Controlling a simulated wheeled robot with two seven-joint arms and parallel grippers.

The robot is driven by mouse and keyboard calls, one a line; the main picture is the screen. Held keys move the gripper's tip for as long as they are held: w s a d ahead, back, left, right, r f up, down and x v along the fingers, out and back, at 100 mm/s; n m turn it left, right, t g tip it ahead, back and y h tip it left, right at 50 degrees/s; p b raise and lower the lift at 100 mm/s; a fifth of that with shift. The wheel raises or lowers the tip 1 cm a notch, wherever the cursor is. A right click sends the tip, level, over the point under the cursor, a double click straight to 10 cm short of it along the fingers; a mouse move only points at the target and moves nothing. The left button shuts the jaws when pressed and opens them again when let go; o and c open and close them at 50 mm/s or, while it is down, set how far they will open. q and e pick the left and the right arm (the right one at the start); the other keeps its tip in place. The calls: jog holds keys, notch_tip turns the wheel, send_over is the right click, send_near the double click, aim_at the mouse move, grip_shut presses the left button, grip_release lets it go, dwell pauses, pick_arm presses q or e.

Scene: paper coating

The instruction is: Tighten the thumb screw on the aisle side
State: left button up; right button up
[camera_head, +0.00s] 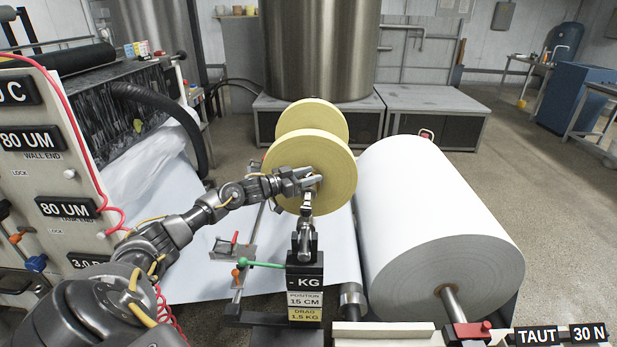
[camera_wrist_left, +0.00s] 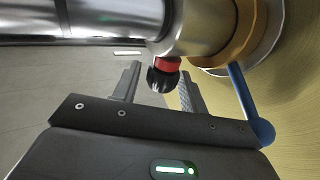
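In the left wrist view a black thumb screw (camera_wrist_left: 163,80) with a red collar (camera_wrist_left: 166,63) sticks out of a metal shaft part (camera_wrist_left: 195,30). My left gripper (camera_wrist_left: 160,76) is open, with its two fingers on either side of the screw and gaps visible between. In the head view my left gripper (camera_head: 317,180) is at the near face of the front yellow roll (camera_head: 330,155), by its hub. The screw is hidden there by the gripper. My right gripper is not in view.
Below the yellow rolls stands a post with a drag readout (camera_head: 304,284) and green lever (camera_head: 262,264). A large white paper roll (camera_head: 425,215) is at right. A labelled control panel (camera_head: 40,140) is at left.

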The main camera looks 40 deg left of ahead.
pick_arm(q)
jog(key=shift+o, duration=0.4)
jog(key=shift+s+a+f, duration=0.1)
jog(key=shift+s+a, duration=0.05)
jog(key=shift+s, duration=0.1)
jog(key=b+v, duration=0.2)
jog(key=v, duration=0.8)
jog(key=shift+s, duration=0.1)
jog(key=w+d+n+y+p, duration=0.1)
jog(key=w+y, duration=0.1)
jog(key=w, duration=0.1)
jog(key=w+d+n+t+y+p, duration=0.1)
jog(key=w+n+y, duration=0.1)
jog(key=w+d+n+y+p, duration=0.1)
jog(key=w+d+y, duration=0.1)
jog(key=w+y, duration=0.1)
jog(key=shift+w+f+n+p, duration=0.2)
jog(key=shift+w+n+p, duration=0.1)
jog(key=shift+p, duration=0.1)
jog(key=shift+w+f, duration=0.1)
jog(key=shift+w, duration=0.6)
